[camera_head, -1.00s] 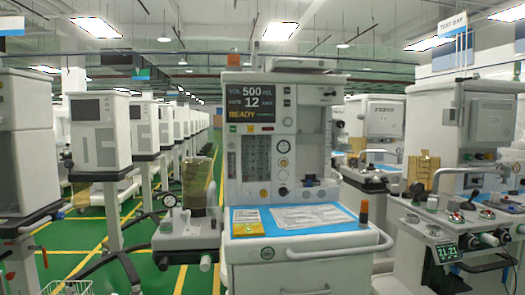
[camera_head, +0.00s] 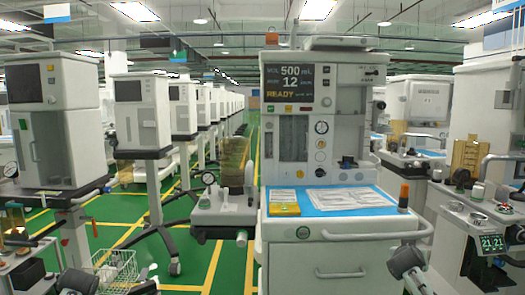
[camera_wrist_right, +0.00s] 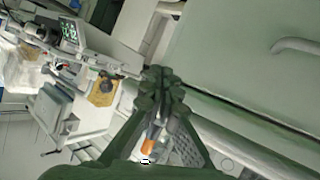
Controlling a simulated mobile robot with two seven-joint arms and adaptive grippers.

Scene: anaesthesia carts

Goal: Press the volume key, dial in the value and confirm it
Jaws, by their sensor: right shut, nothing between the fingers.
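The anaesthesia cart (camera_head: 325,235) stands ahead, a little right of the middle in the head view. Its dark screen (camera_head: 290,88) reads VOL 500 mL, 12 on the line below, and READY in yellow. A round knob (camera_head: 326,102) sits at the screen's lower right. My right gripper (camera_wrist_right: 163,80) shows in the right wrist view, with dark fingers shut and empty. It appears apart from the pale surfaces behind it. My left gripper is not in view.
A blue worktop (camera_head: 378,197) on the cart holds papers, a yellow pad (camera_head: 284,208) and an orange-capped bottle (camera_head: 404,195). A handle rail (camera_head: 375,235) juts from its front. Other carts (camera_head: 65,135) stand left and right. Green floor shows at left.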

